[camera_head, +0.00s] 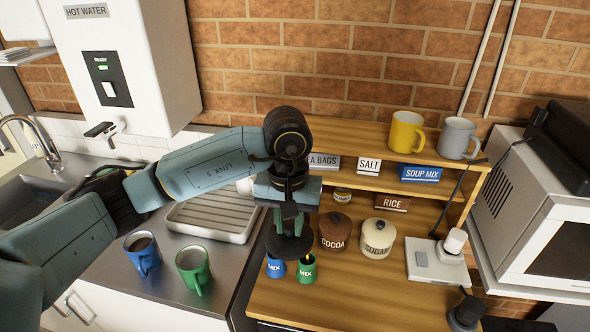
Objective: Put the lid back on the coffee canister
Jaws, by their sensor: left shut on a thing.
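My left gripper (290,226) reaches in from the left over the wooden counter (355,300) and points down. It is shut on a dark round lid (288,263), held over the left part of the counter. I see no canister marked as coffee. My gripper and the lid hide what is directly behind and below them. A brown cocoa canister (335,233) and a cream sugar canister (377,240) stand to the right of the lid, both with lids on. My right gripper does not show.
Blue (275,268) and green (306,270) mix containers stand close to the held lid. Blue (143,255) and green (193,267) mugs stand on the steel worktop. The shelf (340,140) holds yellow (405,133) and grey (457,138) mugs. The counter's front middle is clear.

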